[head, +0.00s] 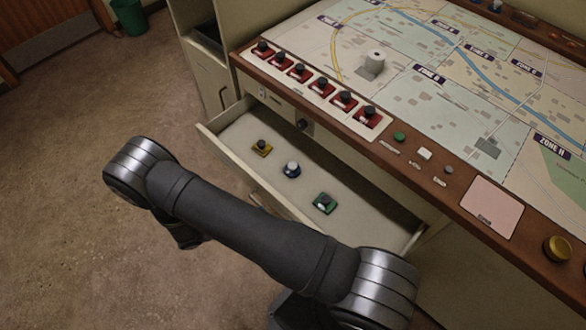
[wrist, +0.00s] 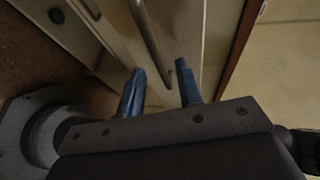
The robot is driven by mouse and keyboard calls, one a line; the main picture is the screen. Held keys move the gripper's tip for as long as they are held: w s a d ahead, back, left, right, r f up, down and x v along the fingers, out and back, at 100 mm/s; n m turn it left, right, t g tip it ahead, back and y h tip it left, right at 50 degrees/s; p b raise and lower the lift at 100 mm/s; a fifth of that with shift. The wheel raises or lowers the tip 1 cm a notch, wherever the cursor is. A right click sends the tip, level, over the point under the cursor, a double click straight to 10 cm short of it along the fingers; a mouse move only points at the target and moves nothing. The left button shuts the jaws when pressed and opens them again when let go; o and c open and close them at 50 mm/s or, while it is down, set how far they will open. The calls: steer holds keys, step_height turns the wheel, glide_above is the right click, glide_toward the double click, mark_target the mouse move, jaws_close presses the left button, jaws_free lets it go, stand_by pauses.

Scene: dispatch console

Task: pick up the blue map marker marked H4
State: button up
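In the head view a blue marker (head: 291,169) with a pale round top lies in the open drawer (head: 232,137), between a yellow marker (head: 261,148) and a green marker (head: 324,203). Any H4 lettering is too small to read. In the wrist view my gripper (wrist: 160,68) has its two blue fingers apart, and I see nothing held. A metal handle (wrist: 150,38) on a pale cabinet front shows just beyond the fingertips; I cannot tell whether they touch it. No marker shows in the wrist view. In the head view my gripper is not clearly visible.
A grey-white cylinder piece (head: 375,59) stands on the zone map (head: 405,95). A yellow button (head: 557,249) and a pink card (head: 491,206) are at right.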

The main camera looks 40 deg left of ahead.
steer(key=o, duration=1)
